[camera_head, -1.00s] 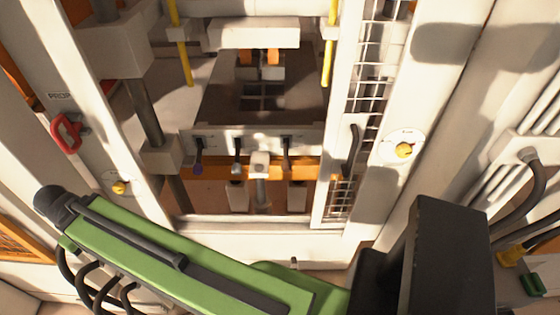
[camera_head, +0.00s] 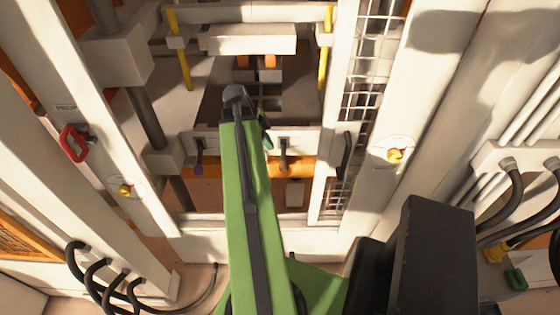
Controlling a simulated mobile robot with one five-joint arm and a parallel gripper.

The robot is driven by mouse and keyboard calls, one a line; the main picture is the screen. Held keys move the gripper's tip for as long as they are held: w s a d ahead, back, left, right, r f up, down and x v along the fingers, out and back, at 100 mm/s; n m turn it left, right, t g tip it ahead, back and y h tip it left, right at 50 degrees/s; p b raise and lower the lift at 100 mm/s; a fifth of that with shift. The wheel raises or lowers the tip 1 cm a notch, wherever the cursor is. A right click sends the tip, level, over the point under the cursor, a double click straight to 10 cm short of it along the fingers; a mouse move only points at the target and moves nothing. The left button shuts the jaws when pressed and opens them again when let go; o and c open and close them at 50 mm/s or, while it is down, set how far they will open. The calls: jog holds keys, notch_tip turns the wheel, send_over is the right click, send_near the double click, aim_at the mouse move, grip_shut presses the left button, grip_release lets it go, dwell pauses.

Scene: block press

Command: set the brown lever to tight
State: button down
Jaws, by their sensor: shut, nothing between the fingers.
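A lever that looks brownish (camera_head: 284,153) hangs from the pale front panel of the press, just right of my arm. Its handle points down, and any mark for tight is too small to read. A lever with a purple end (camera_head: 199,160) hangs on the same panel to the left. My green arm reaches up across the middle of the press and hides part of the panel between these levers.
Pale posts stand on both sides, with a red handle (camera_head: 73,143) and a yellow knob (camera_head: 124,190) at left. A wire mesh guard (camera_head: 370,75) and another yellow knob (camera_head: 395,155) are at right. An orange bar (camera_head: 300,167) runs behind the levers.

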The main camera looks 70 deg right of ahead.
aim_at(283, 166)
jog(key=b+x, duration=0.8)
jog(key=x, duration=0.1)
jog(key=b+x, duration=0.4)
jog(key=shift+w+d+f+b, duration=0.2)
jog(key=shift+w+f+b, duration=0.15)
jog(key=shift+d+f, duration=0.15)
jog(key=shift+f, duration=0.05)
jog(key=shift+r, duration=0.1)
